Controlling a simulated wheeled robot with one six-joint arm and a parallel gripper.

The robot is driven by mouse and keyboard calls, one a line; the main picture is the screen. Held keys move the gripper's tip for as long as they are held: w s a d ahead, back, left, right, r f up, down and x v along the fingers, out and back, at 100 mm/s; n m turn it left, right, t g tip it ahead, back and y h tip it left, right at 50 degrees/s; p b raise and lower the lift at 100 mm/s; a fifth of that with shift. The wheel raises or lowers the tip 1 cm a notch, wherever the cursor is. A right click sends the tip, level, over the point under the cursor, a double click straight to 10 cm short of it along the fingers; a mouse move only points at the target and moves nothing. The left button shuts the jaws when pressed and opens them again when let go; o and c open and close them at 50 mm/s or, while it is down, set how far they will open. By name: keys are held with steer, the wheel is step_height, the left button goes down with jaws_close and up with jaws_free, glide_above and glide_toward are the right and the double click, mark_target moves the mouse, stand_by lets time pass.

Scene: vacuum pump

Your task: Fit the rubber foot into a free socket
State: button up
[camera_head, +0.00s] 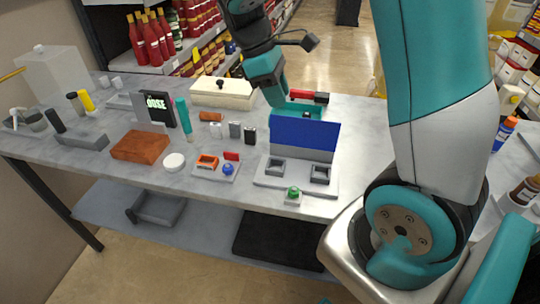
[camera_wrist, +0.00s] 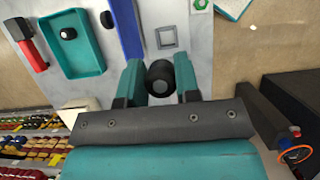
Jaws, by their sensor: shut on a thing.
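In the wrist view a black round rubber foot (camera_wrist: 160,76) sits between the two teal fingers of my gripper (camera_wrist: 158,66), which is shut on it. A square grey socket (camera_wrist: 167,37) on the pale base plate (camera_wrist: 188,62) shows just ahead of the fingers. In the head view the plate (camera_head: 262,178) carries a left socket (camera_head: 276,167) and a right socket (camera_head: 320,173), in front of an upright blue panel (camera_head: 305,132). My gripper (camera_head: 275,97) is at the panel's upper left there; the held foot is hidden in that view.
A teal tray (camera_wrist: 88,66) with a small black round piece (camera_wrist: 68,33) lies across the blue panel. A red-and-black object (camera_wrist: 32,50) is beside it. Several small parts and a brown block (camera_head: 140,146) lie to the left.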

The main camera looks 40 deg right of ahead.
mark_target(282, 168)
step_height(282, 168, down, 17)
steer(key=shift+f, duration=0.2)
steer(key=shift+f, duration=0.1)
steer(key=shift+f, duration=0.25)
steer(key=o, duration=1)
